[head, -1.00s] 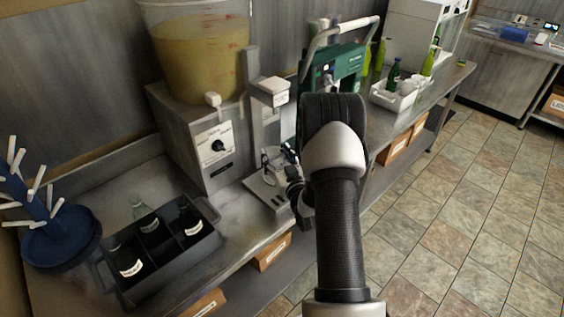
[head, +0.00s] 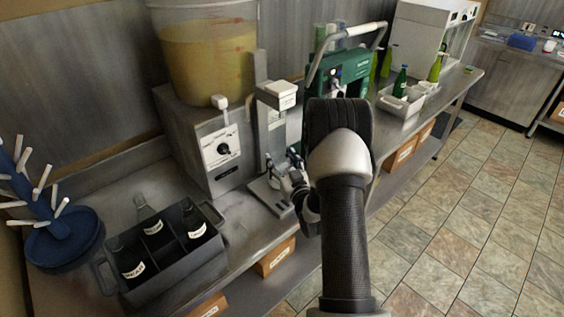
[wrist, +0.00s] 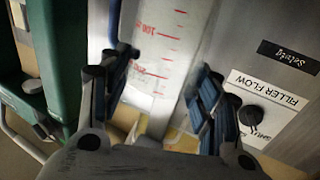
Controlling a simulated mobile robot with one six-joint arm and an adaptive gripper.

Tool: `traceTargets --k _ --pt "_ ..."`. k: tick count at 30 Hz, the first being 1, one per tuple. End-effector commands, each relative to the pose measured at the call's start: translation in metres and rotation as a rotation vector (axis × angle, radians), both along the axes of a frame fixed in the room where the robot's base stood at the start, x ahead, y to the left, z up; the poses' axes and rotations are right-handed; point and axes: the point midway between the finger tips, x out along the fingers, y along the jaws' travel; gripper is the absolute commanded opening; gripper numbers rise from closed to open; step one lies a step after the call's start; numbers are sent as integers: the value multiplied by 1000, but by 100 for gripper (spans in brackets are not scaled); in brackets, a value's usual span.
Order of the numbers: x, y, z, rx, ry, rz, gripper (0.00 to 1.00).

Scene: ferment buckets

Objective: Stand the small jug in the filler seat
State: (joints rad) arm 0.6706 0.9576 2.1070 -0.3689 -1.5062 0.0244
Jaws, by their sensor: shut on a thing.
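The small jug (wrist: 165,45) is a clear, graduated vessel with red marks. In the wrist view it stands between my gripper's two blue-padded fingers (wrist: 164,105), which are shut on it. In the head view my gripper (head: 283,172) is low in front of the filler, by its metal base plate (head: 262,192), which looks like the filler seat. The jug is hard to make out there, and I cannot tell whether it touches the plate. The filler's upright column (head: 271,130) rises behind the gripper. The "FILLER FLOW" label (wrist: 262,90) shows at the right in the wrist view.
A large bucket of yellow liquid (head: 208,60) sits on the metal filler housing (head: 205,135). A dark bottle crate (head: 190,262) and a blue drying rack (head: 62,240) are at the left. A green machine (head: 345,70) stands close behind my arm at the right.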

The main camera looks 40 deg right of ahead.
Motion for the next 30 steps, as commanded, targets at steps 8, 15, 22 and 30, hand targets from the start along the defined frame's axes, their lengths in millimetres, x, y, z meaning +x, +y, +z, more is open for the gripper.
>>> traceTargets --k 8,15,22,30 --pt "0 0 0 0 0 0 36" --pt "0 0 -1 0 0 0 36" --pt "0 0 -5 0 1 0 36" --pt "0 0 -7 1 1 0 36"
